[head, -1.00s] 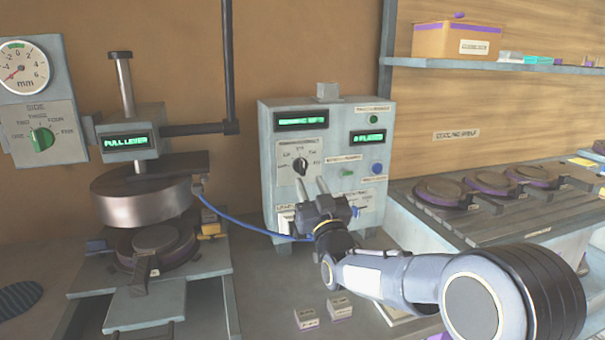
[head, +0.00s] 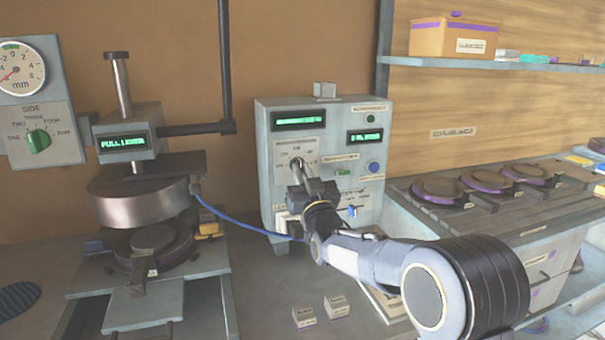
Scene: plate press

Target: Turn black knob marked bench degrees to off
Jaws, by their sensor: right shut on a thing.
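The control box (head: 262,150) stands against the back wall with two green displays. On its upper left is a pale dial plate (head: 313,149) carrying the black knob, which is now largely hidden behind my right gripper's fingers. My right gripper (head: 297,168) is at the dial, its fingers shut on the black knob. The marks around the dial are too small to read, so I cannot tell the knob's setting. My left gripper is not in view.
A press (head: 138,192) stands at the left, with a blue cable (head: 240,228) running to the box. A blue button (head: 374,167) and a blue switch (head: 353,211) are close to my right gripper. Two small blocks (head: 336,306) lie on the bench in front. A plate rack (head: 500,215) is at the right.

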